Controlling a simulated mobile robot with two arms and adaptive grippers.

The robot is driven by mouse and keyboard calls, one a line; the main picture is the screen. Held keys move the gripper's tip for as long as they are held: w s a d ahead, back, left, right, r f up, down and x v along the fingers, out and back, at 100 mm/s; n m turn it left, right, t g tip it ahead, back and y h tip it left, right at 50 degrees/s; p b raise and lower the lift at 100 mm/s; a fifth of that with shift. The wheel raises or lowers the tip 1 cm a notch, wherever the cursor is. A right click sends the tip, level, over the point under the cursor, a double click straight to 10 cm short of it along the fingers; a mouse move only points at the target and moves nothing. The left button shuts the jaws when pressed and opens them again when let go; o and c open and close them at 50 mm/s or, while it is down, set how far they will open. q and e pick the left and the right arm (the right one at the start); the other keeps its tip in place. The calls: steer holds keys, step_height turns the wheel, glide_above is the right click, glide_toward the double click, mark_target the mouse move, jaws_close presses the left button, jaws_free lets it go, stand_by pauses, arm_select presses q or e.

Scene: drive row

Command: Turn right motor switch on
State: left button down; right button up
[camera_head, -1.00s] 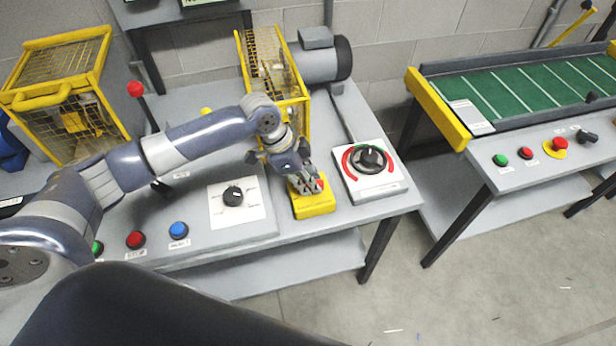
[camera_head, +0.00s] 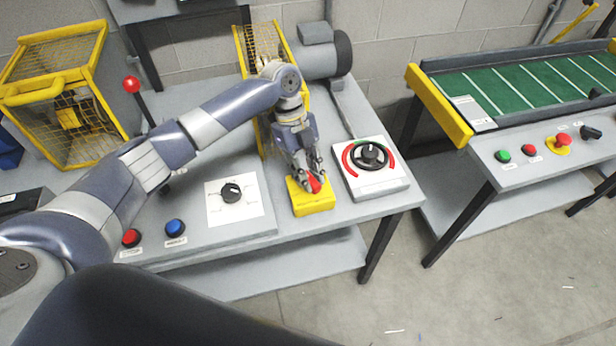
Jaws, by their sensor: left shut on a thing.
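The motor switch (camera_head: 370,155) is a black round knob with a red and green arc around it, on a white box at the right of the near table. Left of it stands a yellow box (camera_head: 312,204) with a red button (camera_head: 314,184) on top. My left gripper (camera_head: 309,182) points down at this box and is shut on the red button, which its fingers partly hide. It is left of the motor switch and apart from it. A black rotary knob (camera_head: 231,193) sits on a white plate further left. My right gripper is not in view.
A grey motor (camera_head: 324,55) and a yellow cage stand behind. Red (camera_head: 131,237) and blue (camera_head: 176,228) buttons line the front left panel. A second table with a green conveyor (camera_head: 530,85) stands right, with a floor gap between.

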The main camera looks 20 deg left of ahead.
arm_select(q)
steer(key=shift+w+d+m+g+y+b, duration=0.1)
steer(key=shift+m+g+y+b, duration=0.3)
steer(key=shift+m, duration=0.7)
steer(key=shift+m+g+y+b, duration=0.2)
steer(key=shift+m+b, duration=0.25)
steer(key=shift+m, duration=0.65)
steer(key=c, duration=1.4)
jaws_free()
steer(key=v, duration=1.2)
steer(key=shift+d, duration=0.1)
